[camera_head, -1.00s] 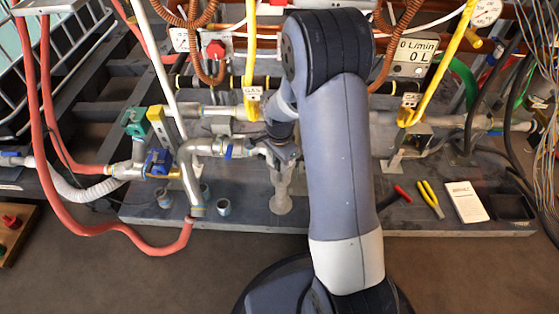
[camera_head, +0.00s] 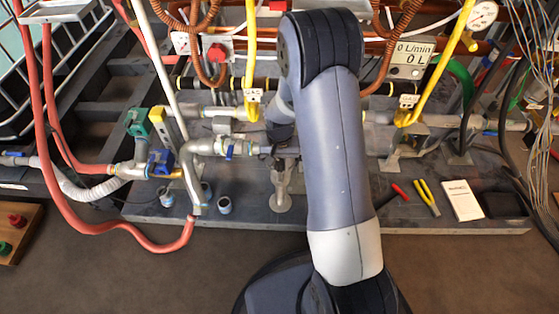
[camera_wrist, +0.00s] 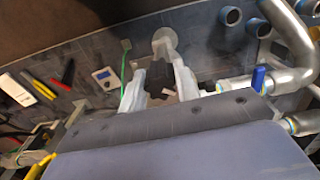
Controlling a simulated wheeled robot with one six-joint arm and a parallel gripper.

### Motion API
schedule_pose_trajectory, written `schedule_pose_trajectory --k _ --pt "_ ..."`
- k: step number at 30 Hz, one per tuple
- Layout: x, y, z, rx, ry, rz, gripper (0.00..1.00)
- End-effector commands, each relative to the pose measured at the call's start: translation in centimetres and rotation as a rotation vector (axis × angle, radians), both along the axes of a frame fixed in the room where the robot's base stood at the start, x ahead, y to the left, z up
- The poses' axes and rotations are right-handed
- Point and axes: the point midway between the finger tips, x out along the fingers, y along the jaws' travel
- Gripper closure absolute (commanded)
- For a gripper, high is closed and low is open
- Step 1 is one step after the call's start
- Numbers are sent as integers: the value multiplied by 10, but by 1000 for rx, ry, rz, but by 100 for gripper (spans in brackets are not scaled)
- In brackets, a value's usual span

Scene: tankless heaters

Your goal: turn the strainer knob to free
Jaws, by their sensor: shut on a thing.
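In the head view my gripper (camera_head: 279,154) is at the pipe run just left of my arm, largely covered by the arm. Below it a grey stand with a round foot (camera_head: 280,204) rests on the board. The knob's exact angle cannot be told.
A blue-handled valve (camera_head: 229,151) sits on the pipe just left of my gripper. A red hose (camera_head: 130,233) loops at the left. Yellow-handled pliers (camera_head: 427,198) and a white booklet (camera_head: 463,201) lie on the board to the right. Yellow gas pipes rise behind.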

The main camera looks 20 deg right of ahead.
Motion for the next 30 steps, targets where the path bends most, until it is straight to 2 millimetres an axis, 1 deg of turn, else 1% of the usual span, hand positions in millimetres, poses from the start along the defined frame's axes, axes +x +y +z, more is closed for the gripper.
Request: schedule_pose_trajectory --k 9,18,24,30 --pt "0 -1 1 0 0 298 93" --pt "0 -1 1 0 1 545 93" --pt "0 -1 1 0 0 659 93" --pt "0 -1 0 0 0 725 93"
